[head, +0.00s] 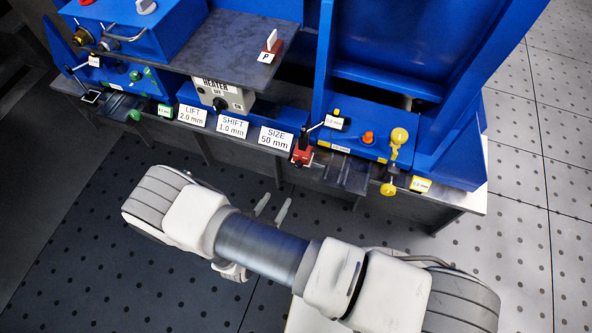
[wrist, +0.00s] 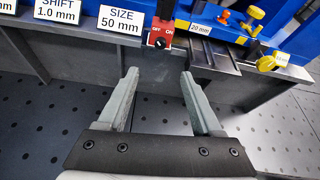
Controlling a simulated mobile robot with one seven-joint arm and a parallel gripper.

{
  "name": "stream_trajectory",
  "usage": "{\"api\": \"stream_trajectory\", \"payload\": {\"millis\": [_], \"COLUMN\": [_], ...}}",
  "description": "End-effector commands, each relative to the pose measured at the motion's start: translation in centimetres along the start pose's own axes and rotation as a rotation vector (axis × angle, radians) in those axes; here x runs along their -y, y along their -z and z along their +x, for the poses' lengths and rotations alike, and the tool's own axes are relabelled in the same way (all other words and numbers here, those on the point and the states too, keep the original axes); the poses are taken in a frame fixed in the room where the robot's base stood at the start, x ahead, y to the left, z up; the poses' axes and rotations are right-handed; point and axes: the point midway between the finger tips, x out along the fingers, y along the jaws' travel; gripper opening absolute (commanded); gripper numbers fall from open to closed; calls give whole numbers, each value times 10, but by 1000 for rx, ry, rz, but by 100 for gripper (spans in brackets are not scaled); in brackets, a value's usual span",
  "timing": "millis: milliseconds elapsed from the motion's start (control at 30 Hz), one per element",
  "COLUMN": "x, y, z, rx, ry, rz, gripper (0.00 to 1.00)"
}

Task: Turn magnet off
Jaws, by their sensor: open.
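The magnet is a small red block (head: 301,157) with a black upright part, on the bench's front edge right of the "SIZE 50 mm" label. The wrist view shows its red front face (wrist: 160,38) with a round dark knob and white ON and OFF marks; which mark the knob points to is too small to tell. My gripper (head: 273,208) is open and empty, in front of and below the bench edge. In the wrist view my gripper (wrist: 160,74) has its fingers apart, with the red block beyond and between them, not touched.
The "SIZE 50 mm" label (head: 277,139) is just left of the block. A blue unit with an orange knob (head: 368,138) and yellow knobs (head: 399,136) is to its right. A heater box (head: 221,97) stands further left. The floor before the bench is clear.

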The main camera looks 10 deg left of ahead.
Motion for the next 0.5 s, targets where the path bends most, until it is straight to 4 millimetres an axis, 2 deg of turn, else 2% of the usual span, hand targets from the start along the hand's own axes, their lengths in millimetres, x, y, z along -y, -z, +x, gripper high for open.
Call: {"api": "stream_trajectory", "payload": {"millis": [167, 500], "x": [1, 1], "y": [2, 3], "z": [26, 101], "rx": [1, 1], "ry": [4, 5], "rz": [0, 3], "gripper": [67, 67]}}
